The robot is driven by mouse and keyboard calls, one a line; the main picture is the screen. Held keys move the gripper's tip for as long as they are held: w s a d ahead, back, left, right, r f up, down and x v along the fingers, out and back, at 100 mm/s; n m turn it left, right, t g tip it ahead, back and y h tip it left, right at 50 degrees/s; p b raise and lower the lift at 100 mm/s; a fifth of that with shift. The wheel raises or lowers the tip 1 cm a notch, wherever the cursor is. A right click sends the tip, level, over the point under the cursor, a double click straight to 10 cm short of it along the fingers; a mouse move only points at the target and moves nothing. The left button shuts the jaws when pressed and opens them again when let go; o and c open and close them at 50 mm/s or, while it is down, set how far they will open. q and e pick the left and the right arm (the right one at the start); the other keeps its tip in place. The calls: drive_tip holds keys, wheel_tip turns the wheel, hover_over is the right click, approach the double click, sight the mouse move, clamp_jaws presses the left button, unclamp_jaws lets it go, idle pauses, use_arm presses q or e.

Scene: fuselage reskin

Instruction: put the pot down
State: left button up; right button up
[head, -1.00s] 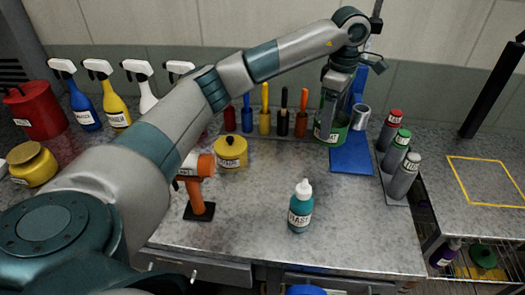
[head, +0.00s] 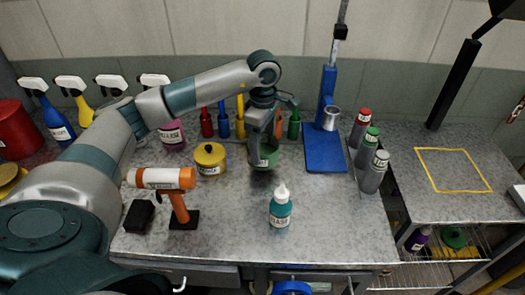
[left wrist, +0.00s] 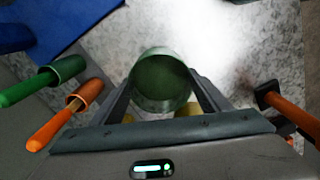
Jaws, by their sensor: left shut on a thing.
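A green pot (head: 266,152) with a white label shows in the head view, left of the blue stand, in front of the row of upright tools. My left gripper (head: 264,140) is shut on it from above. In the left wrist view the pot (left wrist: 161,80) sits between the two fingers, its open round mouth facing the camera. I cannot tell whether its base touches the bench. The grey bench top (head: 235,215) has bare surface around it. My right gripper is not in view.
A yellow pot (head: 210,159) stands left of the green pot. A teal bottle (head: 280,210) stands in front. The blue stand (head: 325,150) and several grey canisters (head: 367,158) are to the right. A yellow-outlined square (head: 452,170) on the right-hand surface is empty.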

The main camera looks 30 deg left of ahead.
sight(263, 153)
use_arm(q)
drive_tip(key=shift+f, duration=0.1)
idle(0.3)
wheel_tip(263, 153, down, 3)
drive_tip(key=shift+f+p, duration=0.15)
drive_tip(key=shift+p, duration=0.85)
drive_tip(key=shift+f, duration=0.3)
drive_tip(key=o, duration=1.6)
drive_tip(key=shift+f, duration=0.15)
drive_tip(key=shift+c, duration=0.2)
